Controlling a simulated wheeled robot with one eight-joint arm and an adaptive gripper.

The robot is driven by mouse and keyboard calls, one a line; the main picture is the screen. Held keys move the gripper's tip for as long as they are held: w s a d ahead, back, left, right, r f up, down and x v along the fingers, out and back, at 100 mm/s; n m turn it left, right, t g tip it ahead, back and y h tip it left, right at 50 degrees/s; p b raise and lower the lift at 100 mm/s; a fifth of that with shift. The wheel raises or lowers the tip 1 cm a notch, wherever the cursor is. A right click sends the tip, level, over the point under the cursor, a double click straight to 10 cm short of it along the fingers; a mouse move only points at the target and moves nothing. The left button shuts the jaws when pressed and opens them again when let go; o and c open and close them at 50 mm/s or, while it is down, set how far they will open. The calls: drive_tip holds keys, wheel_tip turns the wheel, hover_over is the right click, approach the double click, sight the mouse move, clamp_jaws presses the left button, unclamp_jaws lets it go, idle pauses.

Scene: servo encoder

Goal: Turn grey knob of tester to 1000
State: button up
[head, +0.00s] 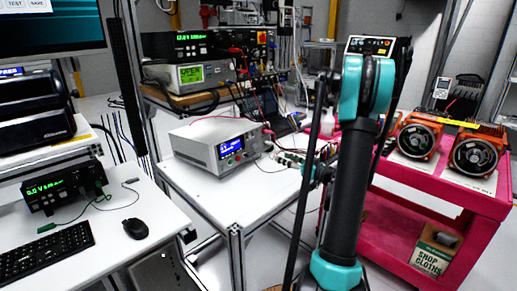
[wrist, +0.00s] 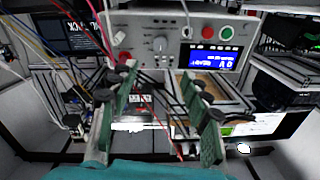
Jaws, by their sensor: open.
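The tester is a white box (head: 215,145) on a white table in the head view, with a lit blue display. Its front panel (wrist: 135,25) fills the upper middle of the wrist view. The grey knob (wrist: 160,44) is on that panel, left of the blue display (wrist: 208,57); its setting is too small to read. My gripper (wrist: 158,78) is open and empty, its two green fingers spread on either side below the knob, apart from it. In the head view my gripper (head: 294,160) is small, to the right of the tester, partly hidden by my arm.
Red and green buttons (wrist: 225,32) sit above the display, and cables (wrist: 60,40) run at the panel's left. A pink cart (head: 440,190) with orange motors (head: 478,155) stands right. A desk with keyboard (head: 45,250) and mouse (head: 135,228) is left.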

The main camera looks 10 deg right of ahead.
sight(256, 146)
drive_tip(key=x, duration=1.5)
drive_tip(key=shift+w, duration=0.15)
drive_tip(key=shift+c, duration=0.5)
clamp_jaws()
